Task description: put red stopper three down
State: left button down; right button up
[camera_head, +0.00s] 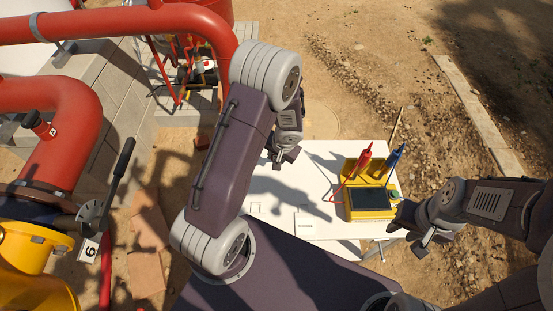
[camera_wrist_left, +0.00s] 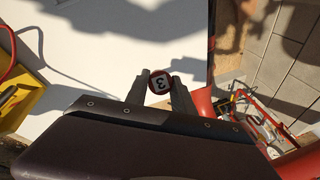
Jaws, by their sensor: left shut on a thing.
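My left gripper (camera_head: 285,154) is over the white table, left of the yellow meter. The stopper is held above the white table top (camera_wrist_left: 110,45). In the head view my arm and hand hide it. My right gripper (camera_head: 424,236) is at the table's right front corner, near the meter; I cannot tell whether its jaws are open.
The yellow meter (camera_head: 370,203) with red (camera_head: 361,160) and blue (camera_head: 395,159) probes stands on the table's right side. Red pipes (camera_head: 120,22), a lever (camera_head: 122,165) and a yellow fitting (camera_head: 35,265) are at the left. The left part of the table (camera_head: 262,190) is mostly clear.

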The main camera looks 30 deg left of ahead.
pick_arm(q)
jog(key=shift+w, duration=0.1)
jog(key=shift+f, duration=0.1)
jog(key=shift+f, duration=0.1)
jog(key=c, duration=1.1)
grip_release()
jog(key=shift+r, duration=0.25)
jog(key=p+v, duration=0.3)
jog(key=v, duration=0.9)
jog(key=shift+f, duration=0.1)
